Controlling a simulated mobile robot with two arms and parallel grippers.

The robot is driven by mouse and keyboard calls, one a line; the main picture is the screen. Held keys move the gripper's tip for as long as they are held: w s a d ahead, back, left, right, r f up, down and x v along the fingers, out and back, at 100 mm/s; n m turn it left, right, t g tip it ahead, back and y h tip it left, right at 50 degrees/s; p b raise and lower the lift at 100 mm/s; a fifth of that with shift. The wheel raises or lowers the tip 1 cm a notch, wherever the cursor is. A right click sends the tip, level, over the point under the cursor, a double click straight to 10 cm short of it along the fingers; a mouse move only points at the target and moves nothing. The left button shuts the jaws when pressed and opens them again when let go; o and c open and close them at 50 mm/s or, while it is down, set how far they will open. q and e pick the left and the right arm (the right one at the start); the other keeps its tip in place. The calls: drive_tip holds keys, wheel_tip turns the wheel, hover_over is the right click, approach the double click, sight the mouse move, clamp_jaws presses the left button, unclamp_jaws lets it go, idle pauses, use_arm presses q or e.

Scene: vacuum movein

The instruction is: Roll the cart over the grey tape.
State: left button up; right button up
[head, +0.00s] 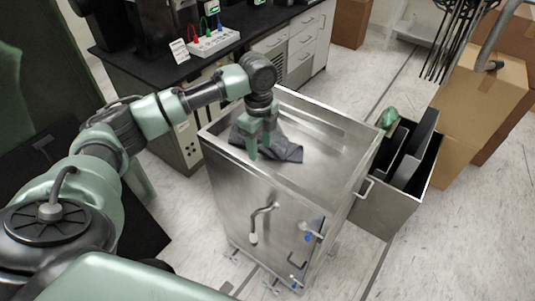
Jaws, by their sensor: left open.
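The cart (228,185) is a steel box with a raised rim around its top, standing upright on casters (275,284). A bar handle (364,188) is on its right side, and a small pipe and blue-handled valves are on its front. My left gripper (260,148) is open and points down at the cart's top, over a dark grey cloth (287,149) lying there. I cannot tell whether its fingers touch the cloth. The grey tape (378,268) shows as a dark line on the floor right of the cart, and shows again farther back. My right gripper is out of view.
A metal bin (388,211) with dark panels and a green item (389,117) stands close to the cart's right side. A black-topped bench (262,27) is behind. Cardboard boxes (480,95) stand at the right. Floor at the front right is clear.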

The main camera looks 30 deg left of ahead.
sight(259, 166)
use_arm(q)
drive_tip(key=shift+s+f, duration=0.8)
drive_tip(key=shift+f, duration=0.15)
wheel_tip(259, 166, down, 3)
drive_tip(key=shift+r+p, duration=0.1)
drive_tip(key=shift+p, duration=0.4)
drive_tip(key=shift+w+f, duration=0.2)
drive_tip(key=shift+f, duration=0.3)
drive_tip(key=shift+w+f, duration=0.15)
drive_tip(key=shift+f, duration=0.35)
drive_tip(key=shift+s+f, duration=0.1)
drive_tip(key=shift+f, duration=0.05)
clamp_jaws()
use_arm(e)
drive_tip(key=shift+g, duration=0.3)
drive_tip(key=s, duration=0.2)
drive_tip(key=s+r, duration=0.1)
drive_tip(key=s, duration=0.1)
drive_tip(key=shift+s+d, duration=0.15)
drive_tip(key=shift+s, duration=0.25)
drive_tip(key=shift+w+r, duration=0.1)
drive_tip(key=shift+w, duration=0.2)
